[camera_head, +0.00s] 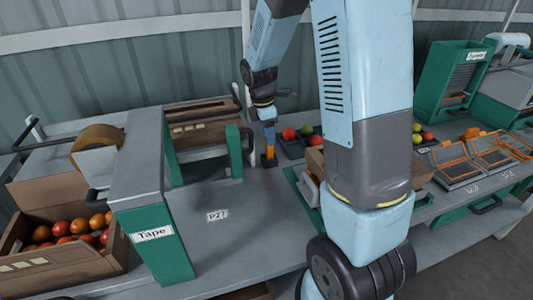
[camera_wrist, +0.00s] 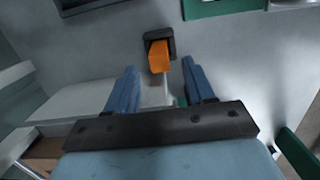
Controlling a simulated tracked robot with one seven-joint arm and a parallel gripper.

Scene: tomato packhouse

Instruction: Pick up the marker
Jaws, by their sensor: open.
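An orange piece with a black part at its end, which looks like the marker (camera_wrist: 158,56), lies just beyond my fingertips in the wrist view. In the head view the marker (camera_head: 269,152) shows as a small orange and black shape on the grey bench, directly below my gripper (camera_head: 269,137). In the wrist view my gripper (camera_wrist: 160,68) is open, with one blue finger on each side of the line to the marker.
A tape machine with a green front (camera_head: 155,240) stands left on the grey bench (camera_head: 250,240). A green-sided box station (camera_head: 234,150) is close left of my gripper. A cardboard box of tomatoes (camera_head: 70,265) is at far left.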

